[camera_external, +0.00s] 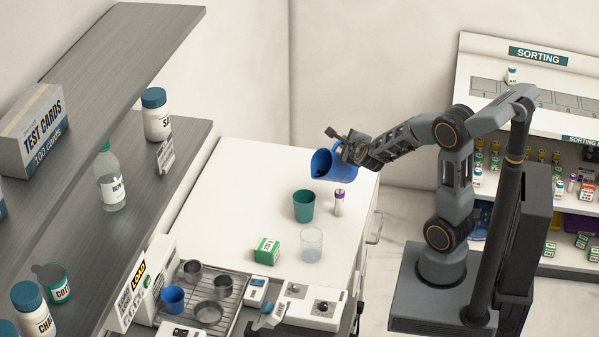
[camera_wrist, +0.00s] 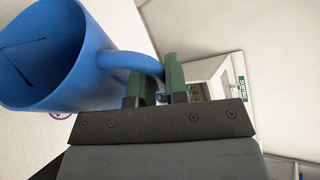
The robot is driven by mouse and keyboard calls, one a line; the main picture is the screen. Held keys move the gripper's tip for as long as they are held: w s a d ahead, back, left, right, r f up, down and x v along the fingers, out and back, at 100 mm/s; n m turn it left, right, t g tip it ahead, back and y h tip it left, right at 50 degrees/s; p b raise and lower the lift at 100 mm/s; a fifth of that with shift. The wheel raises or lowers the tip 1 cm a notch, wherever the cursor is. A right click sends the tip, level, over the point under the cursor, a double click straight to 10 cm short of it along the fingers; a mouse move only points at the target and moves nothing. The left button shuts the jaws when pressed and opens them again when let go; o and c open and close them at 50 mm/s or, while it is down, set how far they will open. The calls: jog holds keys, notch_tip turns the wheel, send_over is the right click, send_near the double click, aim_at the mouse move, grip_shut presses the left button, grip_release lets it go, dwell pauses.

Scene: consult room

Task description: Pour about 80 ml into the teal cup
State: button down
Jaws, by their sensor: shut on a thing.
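The teal cup (camera_external: 304,207) stands upright on the white counter, left of a small vial. My gripper (camera_external: 347,146) is shut on the handle of a blue jug (camera_external: 325,169) and holds it above the counter. The jug is tilted with its mouth toward the lower left, above and slightly right of the teal cup. No stream of liquid shows. In the wrist view, the blue jug (camera_wrist: 88,75) fills the upper left, and its handle lies between the green fingers of my gripper (camera_wrist: 160,85). I cannot tell how much liquid is in the jug or the cup.
A rack with metal bowls (camera_external: 208,312) is at the front. Grey shelves (camera_external: 130,150) overhang the left. The counter's back left is clear.

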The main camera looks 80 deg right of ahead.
jog(key=shift+w+a+r+n+g+h+p, duration=0.1)
jog(key=shift+w+a+n+g+h+p, duration=0.25)
jog(key=shift+w+a+n+p, duration=0.6)
dwell(1.9)
jog(key=shift+s+d+f+m+b, duration=0.4)
jog(key=shift+s+d+m+b, duration=0.3)
jog(key=shift+b, duration=0.4)
jog(key=shift+s+d+r+m+y, duration=0.25)
jog(key=shift+s+m+y, duration=0.1)
jog(key=shift+y, duration=0.1)
jog(key=shift+d+f+m+t+b, duration=0.25)
jog(key=shift+f+m+t+b, duration=0.15)
jog(key=shift+b, duration=0.75)
jog(key=shift+s+d+m+t+y+b, duration=0.35)
jog(key=shift+s+y+b, duration=0.1)
jog(key=shift+b, duration=0.75)
jog(key=shift+s+d+b, duration=0.1)
jog(key=shift+b, duration=0.25)
jog(key=shift+d+f+m+b, duration=0.1)
jog(key=shift+m+b, duration=0.15)
jog(key=shift+b, duration=0.15)
